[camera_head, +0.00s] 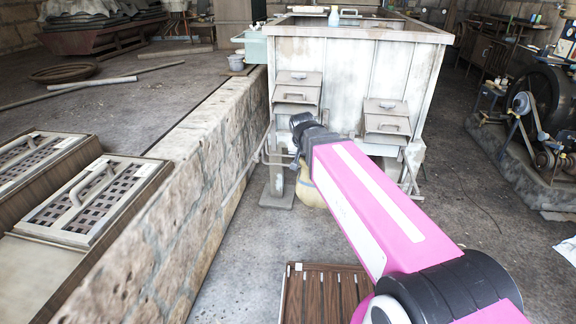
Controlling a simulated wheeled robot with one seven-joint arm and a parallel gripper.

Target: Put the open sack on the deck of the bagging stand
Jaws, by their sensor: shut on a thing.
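A yellowish-tan bulging thing, apparently the sack (308,192), shows below my pink arm in front of the big bin. The arm covers much of it, and its mouth is hidden. I cannot tell whether it hangs or rests on something. My arm reaches forward from the lower right, and its dark far end is above and left of the sack. My gripper's fingers are hidden behind the arm. A brown slatted wooden deck (316,292) lies low at the bottom centre, partly covered by the arm. I cannot tell whether it belongs to the bagging stand.
A large whitish bin (345,68) with two flapped chutes (297,92) stands behind the sack. A wheeled engine (535,105) stands at the right. Floor between deck and engine is mostly clear.

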